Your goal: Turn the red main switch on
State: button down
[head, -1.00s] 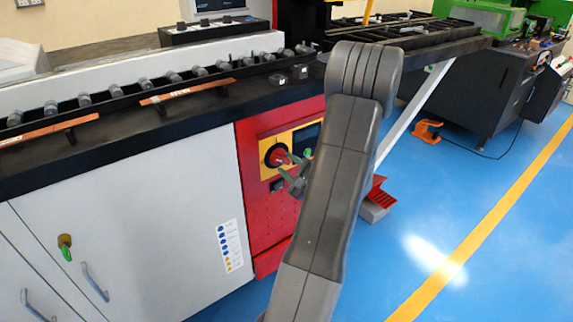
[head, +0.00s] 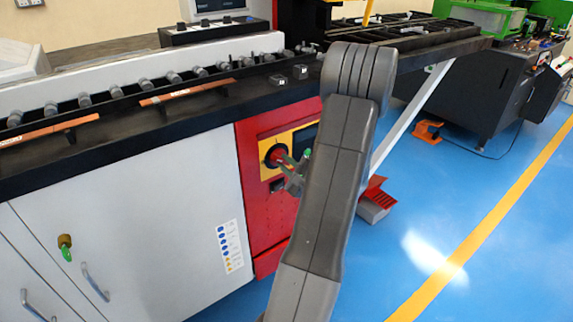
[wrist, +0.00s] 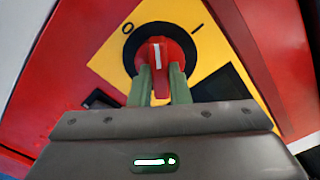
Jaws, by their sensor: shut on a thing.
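The red main switch (wrist: 158,52) sits on a black ring on a yellow plate marked O and I. Its white mark points up in the wrist view, between O on the left and I on the right. My gripper (wrist: 161,76) has its two green fingers on either side of the red knob, shut on it. In the head view the switch (head: 274,155) shows on the red panel. My gripper (head: 294,160) is in front of it there, partly hidden by my forearm.
A dark screen (head: 304,138) is beside the switch on the red panel (head: 252,216). White cabinet doors (head: 150,210) stand to the left. A red foot pedal (head: 373,195) is on the blue floor at the right. A dark worktop edge runs above the panel.

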jog(key=shift+m, duration=0.3)
jog(key=m+p, duration=0.1)
jog(key=m, duration=0.3)
jog(key=shift+m, duration=0.3)
jog(key=m+p, duration=0.1)
jog(key=m, duration=0.4)
jog(key=shift+p, duration=0.4)
jog(key=shift+m, duration=0.3)
jog(key=c, duration=1.4)
grip_release()
jog(key=shift+o, duration=0.2)
jog(key=shift+s, duration=0.15)
jog(key=v, duration=1.3)
jog(key=shift+s+d+p, duration=0.2)
jog(key=shift+s+p, duration=0.05)
jog(key=shift+p, duration=0.05)
